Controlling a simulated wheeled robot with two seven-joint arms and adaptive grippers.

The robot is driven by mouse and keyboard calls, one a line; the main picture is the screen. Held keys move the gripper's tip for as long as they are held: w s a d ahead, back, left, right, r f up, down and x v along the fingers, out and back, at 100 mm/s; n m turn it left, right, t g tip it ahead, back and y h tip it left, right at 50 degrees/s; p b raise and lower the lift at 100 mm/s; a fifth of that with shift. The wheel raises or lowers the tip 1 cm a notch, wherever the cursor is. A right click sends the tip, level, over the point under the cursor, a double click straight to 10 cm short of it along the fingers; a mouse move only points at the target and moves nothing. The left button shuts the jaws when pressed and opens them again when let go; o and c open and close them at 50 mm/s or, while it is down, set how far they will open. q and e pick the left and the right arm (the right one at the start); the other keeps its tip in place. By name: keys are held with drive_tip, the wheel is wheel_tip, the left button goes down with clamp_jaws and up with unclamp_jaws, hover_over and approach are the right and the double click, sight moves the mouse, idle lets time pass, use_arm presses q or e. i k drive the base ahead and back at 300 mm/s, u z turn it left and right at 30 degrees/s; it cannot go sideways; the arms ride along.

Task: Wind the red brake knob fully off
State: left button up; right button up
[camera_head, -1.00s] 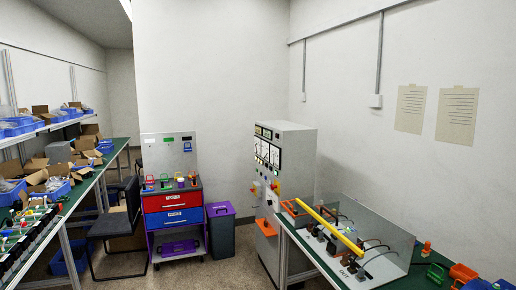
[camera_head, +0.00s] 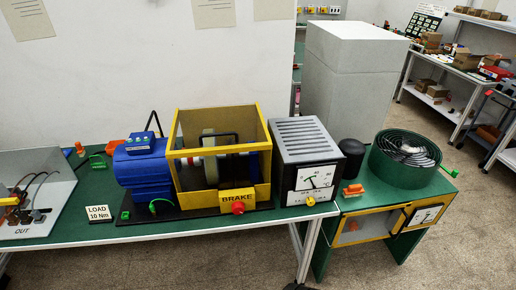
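The red brake knob (camera_head: 238,208) sits on the lower front of a yellow-framed guard box (camera_head: 219,120), just under the yellow BRAKE label (camera_head: 237,196). It faces the front edge of the green bench. How far it is wound cannot be told at this size. Inside the guard a pale drum and a shaft show, joined on the left to a blue motor (camera_head: 146,172). Neither of my grippers shows in the head view.
A grey metered box (camera_head: 305,160) stands right of the guard, then a black cylinder (camera_head: 351,158) and a round green fan housing (camera_head: 408,160). A LOAD 10 Nm sign (camera_head: 99,213) and a clear-covered panel (camera_head: 40,205) are left. The floor in front is clear.

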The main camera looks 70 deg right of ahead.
sight(238, 207)
drive_tip(key=z, duration=3.1)
